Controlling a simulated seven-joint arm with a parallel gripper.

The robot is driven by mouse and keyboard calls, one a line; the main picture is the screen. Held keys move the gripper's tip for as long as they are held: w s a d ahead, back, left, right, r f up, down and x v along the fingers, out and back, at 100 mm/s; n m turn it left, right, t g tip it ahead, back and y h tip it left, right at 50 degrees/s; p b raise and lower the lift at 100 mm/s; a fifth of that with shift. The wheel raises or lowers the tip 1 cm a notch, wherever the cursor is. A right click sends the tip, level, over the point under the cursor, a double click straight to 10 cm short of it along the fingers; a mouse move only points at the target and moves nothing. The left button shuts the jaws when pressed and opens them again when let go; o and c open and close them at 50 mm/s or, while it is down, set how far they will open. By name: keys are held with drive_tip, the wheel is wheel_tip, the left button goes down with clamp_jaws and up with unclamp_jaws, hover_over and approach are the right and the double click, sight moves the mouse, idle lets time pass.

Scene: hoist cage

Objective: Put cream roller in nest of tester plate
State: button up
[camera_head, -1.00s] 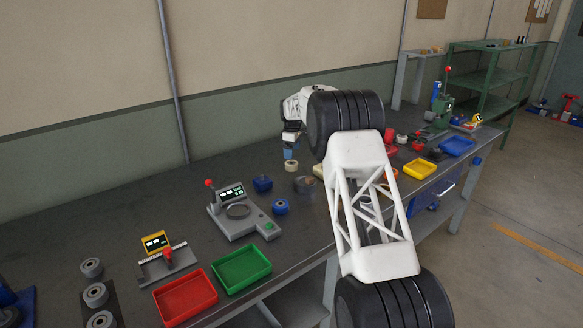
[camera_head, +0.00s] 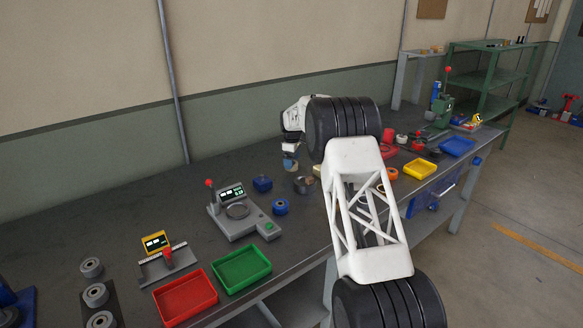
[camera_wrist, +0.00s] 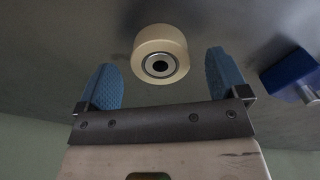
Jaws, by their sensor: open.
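The cream roller (camera_wrist: 160,42) shows in the wrist view with its dark-centred bearing facing the camera. It lies just beyond and between the blue fingertips of my gripper (camera_wrist: 163,70), with gaps on both sides. In the head view my gripper (camera_head: 290,163) is low over the bench and largely hides the roller. The gripper is open and empty. The grey tester plate (camera_head: 251,228) stands to the left in the head view, with a display, a red-knobbed lever and a green button. Its round nest (camera_head: 237,211) looks empty.
A blue roller (camera_head: 280,207) lies right beside the tester. A blue block (camera_head: 262,183) stands behind it. Green (camera_head: 241,284) and red (camera_head: 186,312) trays lie at the front edge. The bench's back left is clear.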

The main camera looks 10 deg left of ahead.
drive_tip(key=shift+f, duration=1.05)
drive_tip(key=shift+c, duration=0.3)
drive_tip(key=c, duration=1.2)
drive_tip(key=shift+r, duration=0.2)
wheel_tip(320, 180, up, 18)
drive_tip(key=shift+f, duration=0.15)
